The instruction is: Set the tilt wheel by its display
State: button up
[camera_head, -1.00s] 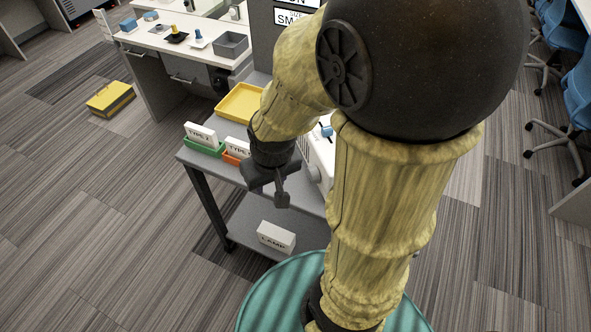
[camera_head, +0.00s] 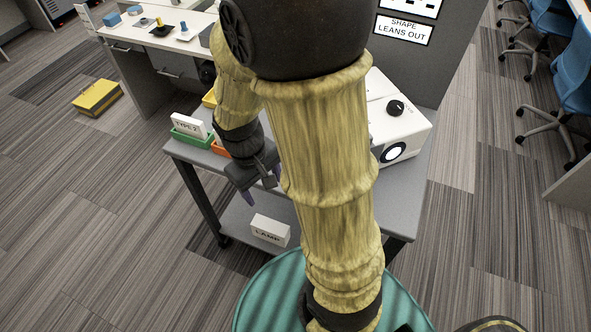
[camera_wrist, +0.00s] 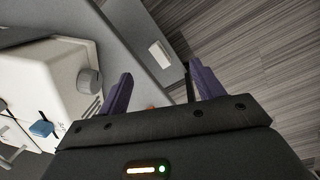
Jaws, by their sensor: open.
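A white projector (camera_head: 408,130) stands on the grey cart, partly hidden behind my arm. A dark round knob (camera_head: 396,108) is on its top and a lens (camera_head: 393,153) on its front. In the wrist view, the white housing (camera_wrist: 40,75) at left bears a grey round wheel (camera_wrist: 89,82) and a blue part (camera_wrist: 41,129). I cannot tell which control is the tilt wheel. A sign behind reads "SHAPE LEANS OUT" (camera_head: 403,30); a panel above it is cut off. My gripper (camera_head: 262,186) is open and empty, left of the projector; its fingers (camera_wrist: 160,72) are apart from the wheel.
A green bin (camera_head: 190,138) and an orange bin (camera_head: 219,151) with type cards sit at the cart's left. A white lamp box (camera_head: 270,230) lies on the lower shelf. A yellow case (camera_head: 96,97) is on the floor. Chairs (camera_head: 572,75) stand right.

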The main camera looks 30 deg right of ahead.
notch_tip(320, 180, down, 8)
jog(key=w+f+n+g+h+b, duration=0.1)
jog(key=w+n+g+h+b, duration=0.2)
jog(key=n+g+h+b, duration=0.25)
jog(key=w+a+r+n+t+h+b, duration=0.1)
jog(key=w+a+n+t+h+b, duration=0.2)
jog(key=h, duration=0.8)
jog(key=shift+w+a+r+n+t+b, duration=0.15)
jog(key=shift+w+a+n+t+b, duration=0.25)
jog(key=shift+w+a+b, duration=0.6)
jog(key=shift+w+a, duration=0.1)
jog(key=shift+w, duration=0.1)
jog(key=d, duration=0.5)
jog(key=s+d, duration=0.1)
jog(key=d, duration=0.5)
jog(key=s+d, duration=0.1)
jog(key=d, duration=0.5)
jog(key=shift+s+d, duration=0.1)
jog(key=shift+s, duration=0.05)
jog(key=c, duration=1)
